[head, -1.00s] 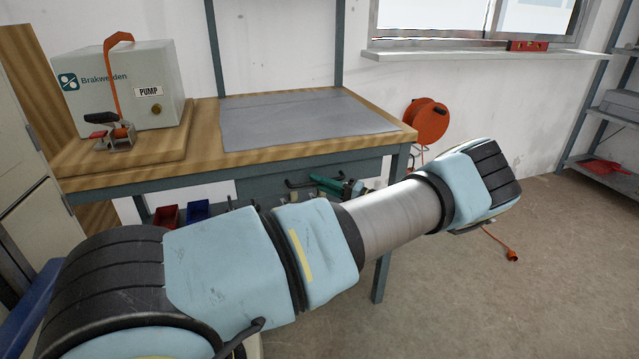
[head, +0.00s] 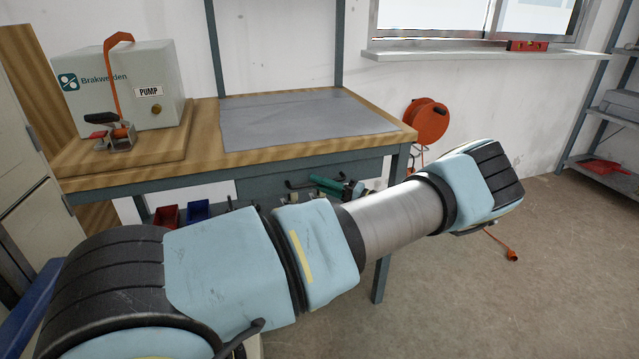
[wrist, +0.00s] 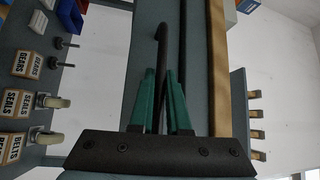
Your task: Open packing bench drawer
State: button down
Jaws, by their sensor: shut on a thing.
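The packing bench drawer (head: 258,188) is a grey-blue front under the right part of the wooden bench top. Its dark bar handle (head: 298,184) shows partly beside my gripper (head: 324,184). In the wrist view the handle (wrist: 162,34) is a long dark bar with a bent end, in front of the grey drawer front (wrist: 144,40). My gripper (wrist: 161,80) has green fingers, one on each side of the handle, and is shut on it. My arm hides part of the drawer's lower area in the head view. I cannot tell any opening gap.
The bench top holds a grey mat (head: 300,120), a pump box (head: 130,85) and a clamp tool (head: 112,135). Red (head: 167,216) and blue (head: 197,210) bins sit below. A bench leg (head: 383,265) stands by my arm. An orange cable reel (head: 427,121) hangs behind. Floor at right is mostly clear.

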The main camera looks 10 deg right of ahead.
jog(key=s+d+p, duration=0.2)
jog(key=s+d, duration=0.1)
jog(key=s, duration=2)
jog(key=shift+s, duration=0.25)
jog(key=shift+d, duration=0.1)
jog(key=c, duration=0.9)
grip_release()
jog(key=b+v, duration=0.2)
jog(key=v, duration=0.8)
jog(key=shift+s+d, duration=0.2)
jog(key=shift+d, duration=0.1)
